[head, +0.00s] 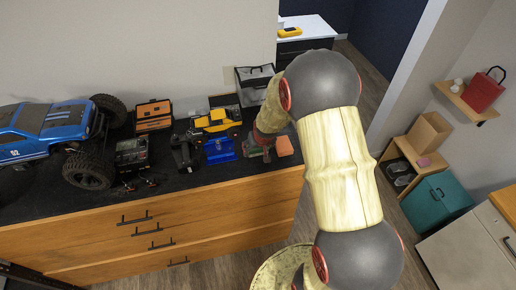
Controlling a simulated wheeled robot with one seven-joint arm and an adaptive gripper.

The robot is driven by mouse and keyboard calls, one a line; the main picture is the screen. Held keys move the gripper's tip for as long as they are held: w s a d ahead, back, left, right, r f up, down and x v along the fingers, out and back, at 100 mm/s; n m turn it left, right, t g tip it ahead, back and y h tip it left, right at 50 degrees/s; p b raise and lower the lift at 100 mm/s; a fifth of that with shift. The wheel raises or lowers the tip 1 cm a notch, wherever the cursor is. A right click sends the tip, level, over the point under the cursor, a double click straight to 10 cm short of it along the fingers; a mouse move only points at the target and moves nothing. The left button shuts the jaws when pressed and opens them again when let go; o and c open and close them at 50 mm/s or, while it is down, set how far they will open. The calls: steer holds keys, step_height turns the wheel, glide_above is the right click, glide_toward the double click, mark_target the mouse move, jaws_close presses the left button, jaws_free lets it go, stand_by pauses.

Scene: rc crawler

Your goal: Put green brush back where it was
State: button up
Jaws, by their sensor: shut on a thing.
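My gripper (258,145) is at the end of my arm, low over the right part of the dark worktop. It is small in the head view and partly hidden by my own wrist. It is shut on what looks like the green brush, which is mostly hidden; only a small dark green and red patch shows around the fingertips. I cannot tell whether this patch touches the worktop.
An orange block (284,146) lies just right of my gripper. A blue tray (220,151), a yellow model vehicle (216,121), an orange toolbox (153,116) and a big blue truck (45,125) stand to the left. A grey-black box (254,85) stands behind.

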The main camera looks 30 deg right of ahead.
steer(key=shift+f, duration=0.1)
steer(key=o, duration=0.9)
steer(key=shift+f, duration=0.1)
steer(key=o, duration=0.3)
steer(key=shift+o, duration=0.6)
